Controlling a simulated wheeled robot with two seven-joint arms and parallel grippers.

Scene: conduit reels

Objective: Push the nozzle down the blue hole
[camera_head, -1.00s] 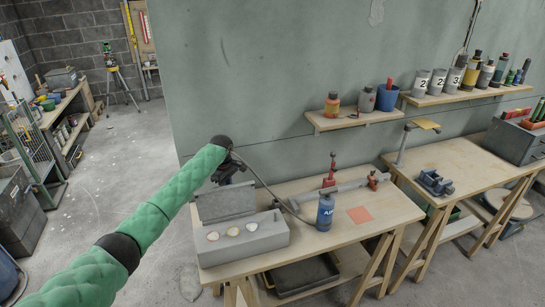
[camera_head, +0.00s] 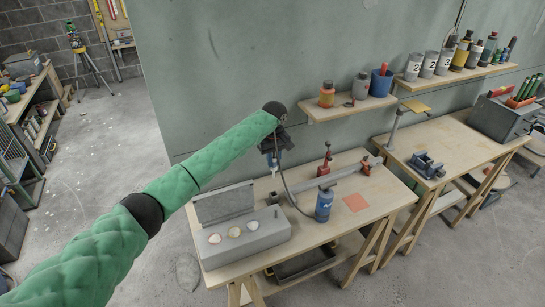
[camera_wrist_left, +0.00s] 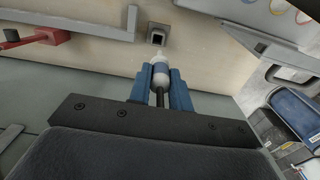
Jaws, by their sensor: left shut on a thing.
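My left gripper (camera_head: 272,160) is above the back of the left table, right of the grey box's raised lid. In the left wrist view its blue fingers (camera_wrist_left: 160,90) are shut on the nozzle (camera_wrist_left: 161,70), a pale, blue-banded piece with a dark stem. A dark hose runs from the gripper area to the blue canister (camera_head: 323,204). The grey box (camera_head: 245,243) has several ringed round holes in its top. In the left wrist view the box's top (camera_wrist_left: 260,14) shows ring edges, some bluish and some yellow-red. The nozzle is apart from the box. My right gripper is not in view.
A square dark-topped socket (camera_wrist_left: 157,34) stands on the table ahead of the nozzle. A grey bar (camera_head: 315,181) and a red tool (camera_head: 324,162) lie behind the canister. The wall is close behind the table.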

